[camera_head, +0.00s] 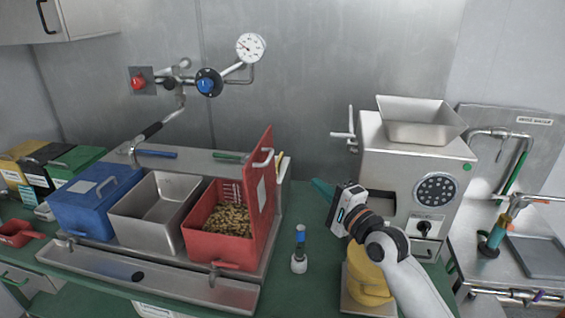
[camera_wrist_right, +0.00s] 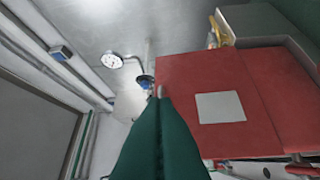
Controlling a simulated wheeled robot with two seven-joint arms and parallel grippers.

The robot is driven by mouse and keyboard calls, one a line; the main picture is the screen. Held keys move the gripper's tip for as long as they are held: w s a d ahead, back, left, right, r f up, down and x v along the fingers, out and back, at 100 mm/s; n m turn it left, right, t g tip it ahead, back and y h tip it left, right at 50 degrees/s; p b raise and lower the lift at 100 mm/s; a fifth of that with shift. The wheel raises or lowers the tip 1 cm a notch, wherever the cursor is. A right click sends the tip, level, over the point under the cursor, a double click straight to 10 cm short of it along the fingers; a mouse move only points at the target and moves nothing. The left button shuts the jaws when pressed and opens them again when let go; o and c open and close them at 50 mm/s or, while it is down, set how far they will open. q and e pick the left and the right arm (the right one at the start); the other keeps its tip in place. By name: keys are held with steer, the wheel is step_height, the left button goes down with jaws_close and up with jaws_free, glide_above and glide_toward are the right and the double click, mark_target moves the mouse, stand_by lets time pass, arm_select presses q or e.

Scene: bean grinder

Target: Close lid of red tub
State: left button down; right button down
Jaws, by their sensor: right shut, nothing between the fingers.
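The red tub (camera_head: 222,248) stands at the right end of a row of bins and holds brown-green beans. Its red lid (camera_head: 262,195) stands upright on the tub's right side, open, with a handle at the top edge and a pale label. My right gripper (camera_head: 321,188) is to the right of the lid, apart from it, with green fingers shut and empty. In the right wrist view the shut fingers (camera_wrist_right: 160,105) point toward the red lid (camera_wrist_right: 260,80), which shows its outer face and white label. My left gripper is not in view.
A steel bin (camera_head: 150,235) and a blue bin (camera_head: 85,215) stand left of the tub. The grinder (camera_head: 385,150) and a yellow container (camera_head: 365,275) are near my right arm.

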steer(key=s+a+p+x, duration=0.1)
steer(key=a+p+x, duration=0.1)
steer(key=x, duration=0.9)
steer(key=shift+w+a+p, duration=0.15)
steer(key=shift+a+p, duration=0.25)
steer(key=shift+p, duration=0.5)
